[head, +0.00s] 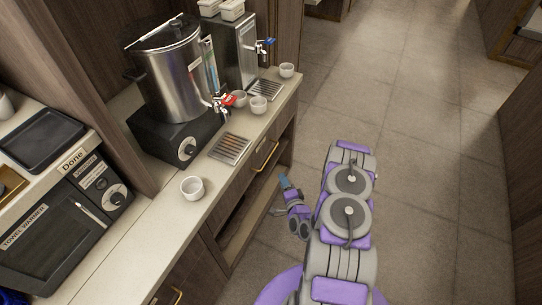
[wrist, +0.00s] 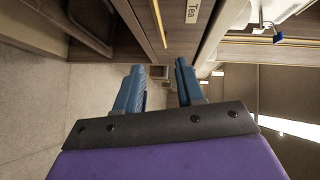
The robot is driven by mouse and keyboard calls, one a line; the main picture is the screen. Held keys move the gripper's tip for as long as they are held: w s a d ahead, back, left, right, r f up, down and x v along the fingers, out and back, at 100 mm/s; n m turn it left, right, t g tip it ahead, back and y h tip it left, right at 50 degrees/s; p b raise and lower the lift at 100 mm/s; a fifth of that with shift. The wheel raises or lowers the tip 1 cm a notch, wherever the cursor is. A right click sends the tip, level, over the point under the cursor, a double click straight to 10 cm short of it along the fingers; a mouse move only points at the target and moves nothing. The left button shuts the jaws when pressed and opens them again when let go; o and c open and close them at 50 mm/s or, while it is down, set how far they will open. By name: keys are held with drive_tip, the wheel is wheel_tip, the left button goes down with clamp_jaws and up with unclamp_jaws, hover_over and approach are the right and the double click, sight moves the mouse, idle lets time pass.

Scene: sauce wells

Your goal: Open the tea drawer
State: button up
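The tea drawer (wrist: 178,40) has a wooden front and a white "Tea" label (wrist: 193,11) in the wrist view. A thin brass handle (wrist: 159,22) runs beside the label. In the head view a brass handle (head: 266,156) shows on the drawer front under the counter, which looks flush with the cabinet. My gripper (head: 284,181) is just in front of and below that handle, apart from it. In the wrist view my gripper (wrist: 160,73) has its two blue fingers spread with nothing between them.
The counter (head: 165,232) holds a steel urn (head: 178,75), a second dispenser (head: 235,50), drip trays and several white cups, one (head: 192,188) near the front edge. A towel warmer (head: 55,240) stands at left. An open shelf (head: 250,215) lies below the drawer. The tiled floor (head: 430,130) at right is clear.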

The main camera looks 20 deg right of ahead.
sight(270, 155)
drive_tip(key=w+b, duration=0.1)
drive_tip(key=w, duration=0.4)
drive_tip(key=w+f+b, duration=0.1)
drive_tip(key=w, duration=0.4)
drive_tip(key=w+d+f+b, duration=0.1)
drive_tip(key=w+b, duration=0.1)
drive_tip(key=w, duration=0.3)
drive_tip(key=shift+w+f, duration=0.15)
drive_tip(key=shift+w, duration=0.1)
drive_tip(key=shift+w+d, duration=0.15)
drive_tip(key=shift+w, duration=0.25)
drive_tip(key=shift+d, duration=0.1)
clamp_jaws()
drive_tip(key=shift+f, duration=0.1)
